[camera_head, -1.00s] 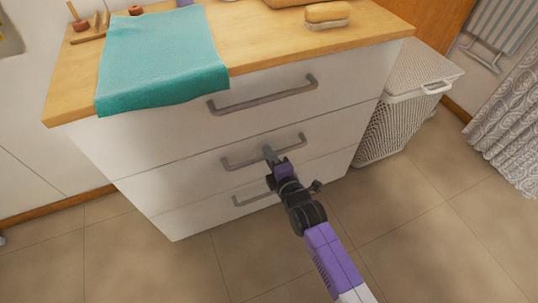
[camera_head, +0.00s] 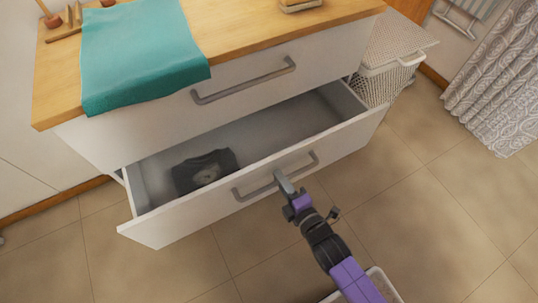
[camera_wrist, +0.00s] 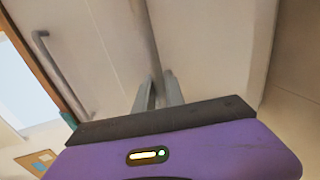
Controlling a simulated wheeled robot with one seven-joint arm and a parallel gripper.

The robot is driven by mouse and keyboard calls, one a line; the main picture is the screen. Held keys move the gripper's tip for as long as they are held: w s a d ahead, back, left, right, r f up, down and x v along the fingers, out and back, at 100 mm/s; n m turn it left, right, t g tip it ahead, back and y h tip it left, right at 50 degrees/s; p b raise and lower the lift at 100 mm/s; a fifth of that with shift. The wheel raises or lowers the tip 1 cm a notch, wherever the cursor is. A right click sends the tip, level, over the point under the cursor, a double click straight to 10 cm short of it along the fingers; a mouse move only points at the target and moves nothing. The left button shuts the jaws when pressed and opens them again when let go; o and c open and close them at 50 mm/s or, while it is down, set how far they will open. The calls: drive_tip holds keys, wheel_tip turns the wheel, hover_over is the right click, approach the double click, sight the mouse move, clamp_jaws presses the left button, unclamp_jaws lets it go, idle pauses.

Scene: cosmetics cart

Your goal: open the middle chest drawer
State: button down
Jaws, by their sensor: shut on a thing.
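The white chest (camera_head: 130,135) has a wooden top. Its middle drawer (camera_head: 215,212) stands pulled well out, and its inside shows. A dark folded cloth (camera_head: 190,177) with a pale mark lies in the drawer's left part. My gripper (camera_head: 281,177) is shut on the middle drawer's grey bar handle (camera_head: 245,190), a little right of the handle's middle. In the wrist view the gripper's fingers (camera_wrist: 158,92) reach up to the handle bar, which is partly hidden between them. The top drawer is shut, with its handle (camera_head: 243,82) clear. The bottom drawer is hidden behind the open one.
A teal towel (camera_head: 140,55) hangs over the chest top's front edge. A white wicker basket (camera_head: 385,65) stands to the right, with a patterned curtain (camera_head: 497,90) beyond. Tiled floor (camera_head: 420,200) is open at the right.

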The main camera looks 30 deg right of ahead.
drive_tip(key=s+p, duration=0.1)
drive_tip(key=s, duration=0.8)
drive_tip(key=shift+s, duration=0.2)
drive_tip(key=c, duration=1.4)
unclamp_jaws()
drive_tip(key=s+r, duration=0.1)
drive_tip(key=s, duration=0.6)
drive_tip(key=shift+s+r+p, duration=0.25)
drive_tip(key=shift+s+p, duration=0.05)
drive_tip(key=shift+p, duration=0.1)
